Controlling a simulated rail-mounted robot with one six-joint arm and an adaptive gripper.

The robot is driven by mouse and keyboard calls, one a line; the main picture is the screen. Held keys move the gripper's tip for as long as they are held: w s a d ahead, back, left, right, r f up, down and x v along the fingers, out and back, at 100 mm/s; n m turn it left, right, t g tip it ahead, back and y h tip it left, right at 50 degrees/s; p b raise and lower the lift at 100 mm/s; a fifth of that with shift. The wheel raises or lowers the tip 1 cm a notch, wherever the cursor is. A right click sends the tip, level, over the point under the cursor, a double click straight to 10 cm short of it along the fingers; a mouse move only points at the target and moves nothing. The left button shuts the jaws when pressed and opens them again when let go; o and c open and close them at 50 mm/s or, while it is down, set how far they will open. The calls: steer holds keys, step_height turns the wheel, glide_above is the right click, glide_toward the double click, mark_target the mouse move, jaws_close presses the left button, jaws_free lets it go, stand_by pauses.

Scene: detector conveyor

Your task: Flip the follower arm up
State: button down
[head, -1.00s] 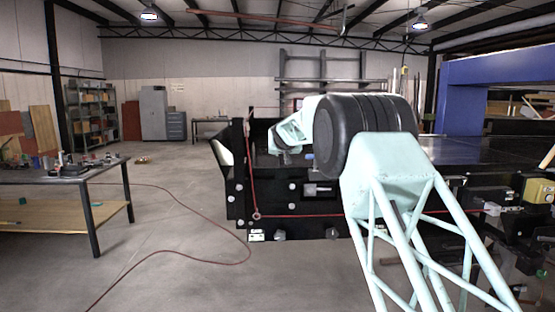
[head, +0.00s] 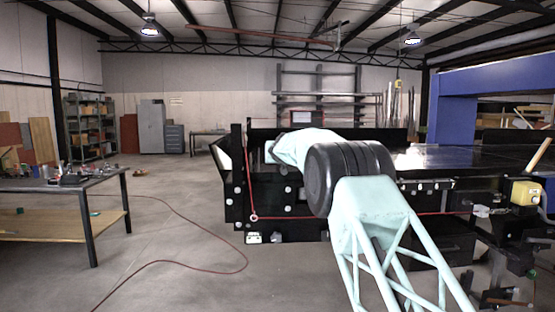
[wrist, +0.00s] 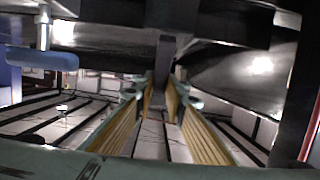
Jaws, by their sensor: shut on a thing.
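In the wrist view, my gripper (wrist: 163,92) has its two yellow-ribbed fingers closing in on a dark upright bar (wrist: 164,64). The bar hangs down between the fingertips, and I take it to be the follower arm. The fingers are shut on it. Its upper end runs up towards a dark cross beam, where the joint cannot be made out. In the head view my own arm covers the gripper and the bar, at the near side of the black conveyor (head: 292,222).
A blue rounded part (wrist: 42,58) on a metal rod stands at the left of the wrist view. Dark frame parts crowd the space above the fingers. A blue gantry (head: 452,115) spans the conveyor. A workbench (head: 90,184) stands at left, with open floor between.

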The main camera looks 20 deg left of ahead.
mark_target(278, 168)
stand_by(0.3)
steer(key=c, duration=2.6)
jaws_free()
steer(key=shift+s+d+r, duration=0.1)
steer(key=shift+s+d, duration=0.15)
steer(key=shift+s, duration=0.1)
steer(key=shift+s+d+r, duration=0.15)
steer(key=shift+s+d, duration=0.05)
steer(key=shift+s, duration=0.25)
steer(key=shift+s, duration=0.1)
steer(key=shift+s+d+r, duration=0.15)
steer(key=shift+s+d, duration=0.1)
steer(key=shift+s, duration=0.35)
steer(key=shift+s+d, duration=0.1)
steer(key=shift+s+d+r, duration=0.15)
steer(key=shift+s+d, duration=0.05)
steer(key=shift+s, duration=0.2)
